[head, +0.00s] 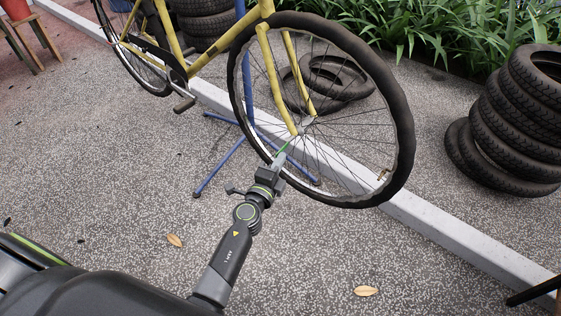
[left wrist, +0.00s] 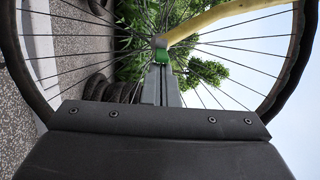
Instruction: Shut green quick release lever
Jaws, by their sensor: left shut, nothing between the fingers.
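The green quick release lever (head: 284,147) is at the hub of the yellow bicycle's front wheel (head: 405,120). It slants down and left from the hub in the head view. In the left wrist view the green lever (left wrist: 162,57) shows just beyond the fingertips, below the fork end. My left gripper (head: 279,160) is shut and empty, its tips at the lever's lower end. I cannot tell whether the tips touch the lever. The yellow fork (head: 270,75) runs down to the hub. My right gripper is not in view.
A blue stand (head: 222,163) spreads its legs on the ground behind the wheel. Stacked tyres (head: 508,130) stand at the right, and a loose tyre (head: 345,75) lies behind the wheel. A pale kerb (head: 460,236) crosses the ground. The speckled ground in front is mostly clear.

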